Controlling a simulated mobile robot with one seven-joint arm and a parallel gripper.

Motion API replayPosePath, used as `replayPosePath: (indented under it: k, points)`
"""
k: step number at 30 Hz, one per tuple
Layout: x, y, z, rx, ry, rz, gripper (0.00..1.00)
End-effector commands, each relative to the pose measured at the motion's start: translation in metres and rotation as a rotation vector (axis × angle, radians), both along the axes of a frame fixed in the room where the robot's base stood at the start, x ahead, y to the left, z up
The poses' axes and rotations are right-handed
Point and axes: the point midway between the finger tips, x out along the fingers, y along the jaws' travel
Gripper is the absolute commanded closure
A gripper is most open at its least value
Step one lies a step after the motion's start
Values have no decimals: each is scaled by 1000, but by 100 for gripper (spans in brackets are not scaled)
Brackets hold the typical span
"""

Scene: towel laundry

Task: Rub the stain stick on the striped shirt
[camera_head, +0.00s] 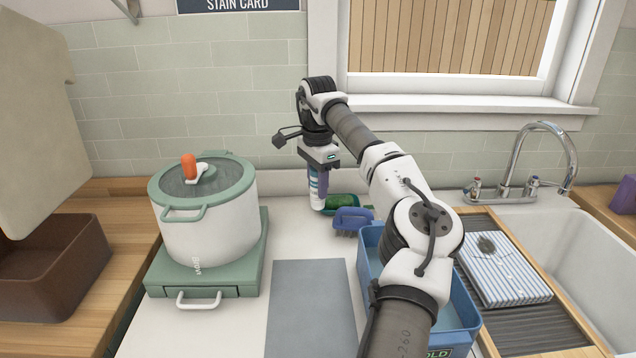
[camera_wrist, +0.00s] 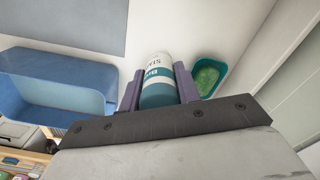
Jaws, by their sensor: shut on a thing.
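The stain stick (camera_head: 315,190) is a white and teal tube, upright at the back of the counter. My gripper (camera_head: 320,178) is shut on it, with one purple finger on each side; the stick also shows between the fingers in the wrist view (camera_wrist: 160,80). I cannot tell whether its lower end touches the counter. The striped shirt (camera_head: 507,278) lies folded, blue and white, on the dark ribbed drainboard left of the sink. A dark stain (camera_head: 486,245) shows near its far edge. My gripper is well to the left of the shirt and behind it.
A blue bin (camera_head: 458,300) stands between my gripper and the shirt, partly hidden by my arm. A pot (camera_head: 208,235) stands at left. The grey mat (camera_head: 312,308) is bare.

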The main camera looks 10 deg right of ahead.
Motion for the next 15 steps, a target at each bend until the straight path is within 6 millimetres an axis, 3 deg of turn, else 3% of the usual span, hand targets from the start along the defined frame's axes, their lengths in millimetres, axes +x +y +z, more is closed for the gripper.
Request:
replayPosePath:
  k: [8, 15]
  points:
    - [-41, 55, 7, -3, -2, 0, 90]
    - [-98, 133, 17, -5, -2, -12, 91]
